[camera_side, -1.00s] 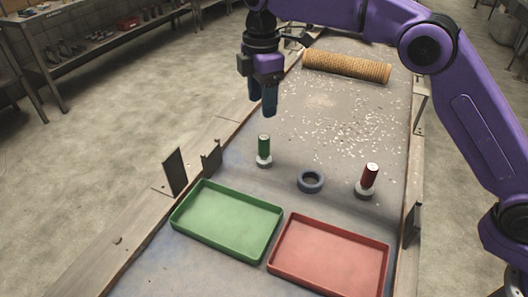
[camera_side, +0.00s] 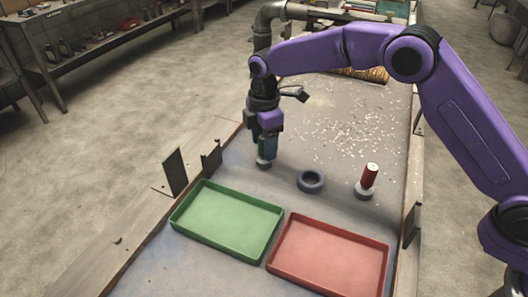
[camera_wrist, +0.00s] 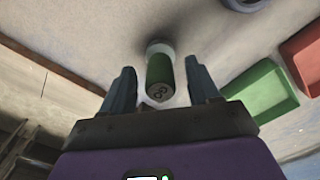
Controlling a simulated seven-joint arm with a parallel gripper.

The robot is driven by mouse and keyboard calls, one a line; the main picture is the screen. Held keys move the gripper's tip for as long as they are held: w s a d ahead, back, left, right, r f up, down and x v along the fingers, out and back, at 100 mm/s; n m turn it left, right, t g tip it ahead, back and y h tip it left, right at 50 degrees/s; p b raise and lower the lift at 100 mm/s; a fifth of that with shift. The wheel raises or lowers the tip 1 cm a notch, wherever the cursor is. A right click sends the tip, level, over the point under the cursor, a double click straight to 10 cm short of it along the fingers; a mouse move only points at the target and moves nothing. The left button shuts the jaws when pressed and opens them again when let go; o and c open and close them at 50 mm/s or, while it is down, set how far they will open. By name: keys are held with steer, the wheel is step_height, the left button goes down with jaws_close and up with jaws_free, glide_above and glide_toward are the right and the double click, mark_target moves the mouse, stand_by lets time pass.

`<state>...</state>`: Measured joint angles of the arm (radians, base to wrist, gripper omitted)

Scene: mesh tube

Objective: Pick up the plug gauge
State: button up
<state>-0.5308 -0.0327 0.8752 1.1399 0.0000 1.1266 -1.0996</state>
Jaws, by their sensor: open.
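The green plug gauge (camera_wrist: 160,78) stands upright in its grey base (camera_side: 264,164). In the wrist view it shows between my two open fingers, with a gap on each side. My gripper (camera_side: 267,148) is lowered over it in the side view, fingers pointing down and largely hiding the green handle. In the wrist view my gripper (camera_wrist: 162,85) is open and holds nothing. A second, red plug gauge (camera_side: 369,176) stands upright in its own grey base to the right.
A blue-grey ring (camera_side: 311,181) lies between the two gauges. A green tray (camera_side: 187,233) and a red tray (camera_side: 280,269) lie at the front of the table. Upright dark plates (camera_side: 174,172) stand at the left edge. A mesh tube (camera_side: 362,74) lies at the back, partly behind my arm.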

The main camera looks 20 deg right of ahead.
steer(key=shift+f, duration=0.55)
jaws_close()
steer(key=shift+r, duration=0.2)
